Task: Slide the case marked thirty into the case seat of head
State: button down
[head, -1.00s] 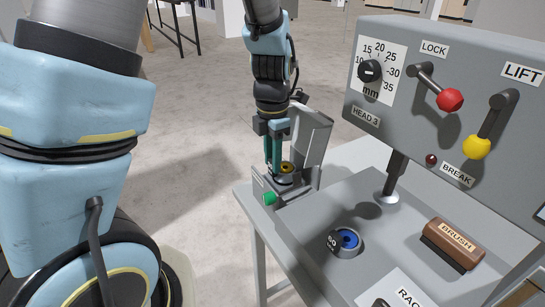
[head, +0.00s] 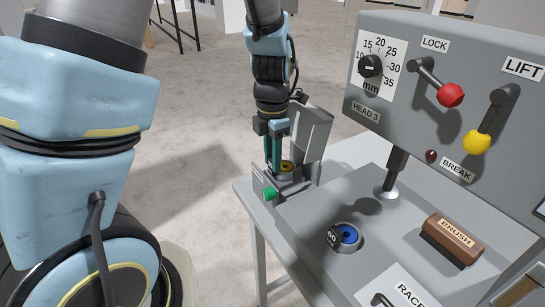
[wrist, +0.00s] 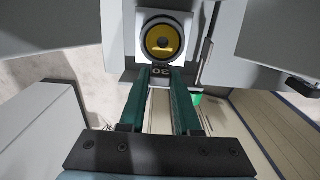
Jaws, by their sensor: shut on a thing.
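My gripper (head: 275,160) points down over the grey case seat (head: 263,191) at the far left corner of the table. In the wrist view its two green fingers (wrist: 161,75) are shut on the case marked thirty (wrist: 160,38), a round dark case with a yellow centre. The number 30 shows between the fingertips. The yellow top of the case (head: 287,166) also shows in the head view, at the seat's opening. I cannot tell how deep it sits. A green knob (head: 269,194) is on the seat's front.
A case marked 60 with a blue centre (head: 347,235) sits on the table. A brown brush (head: 452,240) and a rack label (head: 411,294) are nearer. The grey control panel (head: 440,110) with red and yellow levers stands at right. An open grey cover (head: 314,135) rises behind the seat.

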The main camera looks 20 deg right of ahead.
jog(key=shift+r+p, duration=0.55)
jog(key=shift+r, duration=0.1)
dwell(0.4)
jog(key=shift+f+b, duration=0.5)
jog(key=shift+f, duration=0.7)
dwell(1.0)
jog(key=c, duration=0.5)
grip_release()
jog(key=shift+c, duration=0.2)
notch_tip(320, 180, up, 11)
jog(key=b, duration=0.1)
jog(key=shift+f, duration=0.1)
jog(key=a+f+m+b, duration=0.1)
jog(key=a+f+m, duration=0.2)
jog(key=a+m, duration=0.7)
jog(key=w+a+f+m+t+b, duration=0.1)
jog(key=a+f+m+b, duration=0.1)
jog(key=a+m, duration=0.9)
jog(key=a+f, duration=0.1)
jog(key=a, duration=0.3)
jog(key=shift+a+f+t, duration=0.2)
jog(key=shift+f+t, duration=0.1)
jog(key=shift+f, duration=0.1)
